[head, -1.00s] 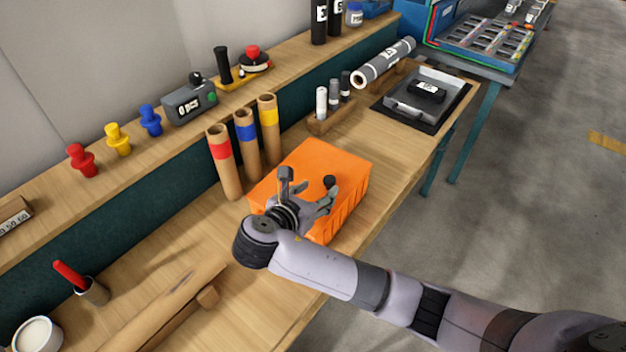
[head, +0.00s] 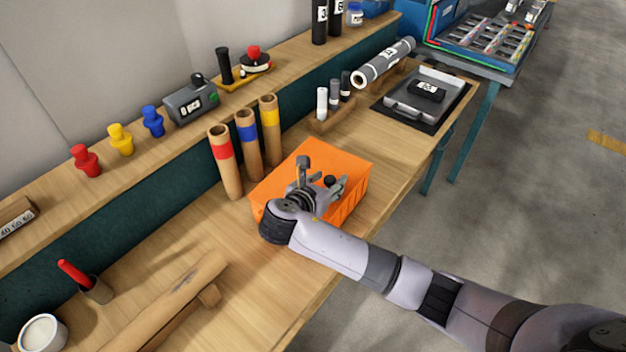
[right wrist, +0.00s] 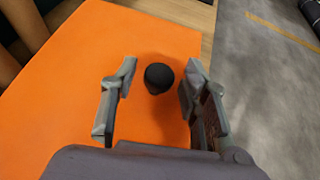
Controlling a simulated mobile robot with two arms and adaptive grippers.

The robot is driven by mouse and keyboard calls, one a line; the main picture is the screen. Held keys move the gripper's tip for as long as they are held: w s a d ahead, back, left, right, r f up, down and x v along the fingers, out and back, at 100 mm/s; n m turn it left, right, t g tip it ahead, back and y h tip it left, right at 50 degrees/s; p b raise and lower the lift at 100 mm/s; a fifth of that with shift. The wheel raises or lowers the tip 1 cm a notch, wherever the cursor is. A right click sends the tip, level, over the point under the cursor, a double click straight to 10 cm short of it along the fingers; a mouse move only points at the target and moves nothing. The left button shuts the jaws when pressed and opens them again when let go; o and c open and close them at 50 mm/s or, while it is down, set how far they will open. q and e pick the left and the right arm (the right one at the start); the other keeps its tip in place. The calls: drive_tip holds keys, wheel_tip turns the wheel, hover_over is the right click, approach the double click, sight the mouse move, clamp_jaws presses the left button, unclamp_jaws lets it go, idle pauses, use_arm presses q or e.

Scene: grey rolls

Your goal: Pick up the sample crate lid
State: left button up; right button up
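The orange sample crate (head: 352,203) stands on the wooden bench in the head view. Its flat orange lid (head: 335,158) lies on top, with a small round black knob (head: 330,181). My right gripper (head: 322,174) is open above the lid. In the right wrist view the black knob (right wrist: 158,78) is between the two spread fingers, closer to the right one, with gaps on both sides. The orange lid (right wrist: 95,60) fills much of that view. The gripper and wrist hide part of the crate's near left side. My left gripper is not in view.
Three cardboard tubes with red (head: 225,165), blue (head: 248,140) and yellow (head: 269,130) bands stand close behind the crate. A wooden holder with small bottles (head: 335,105) is beyond it.

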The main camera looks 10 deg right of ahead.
clamp_jaws()
idle(0.3)
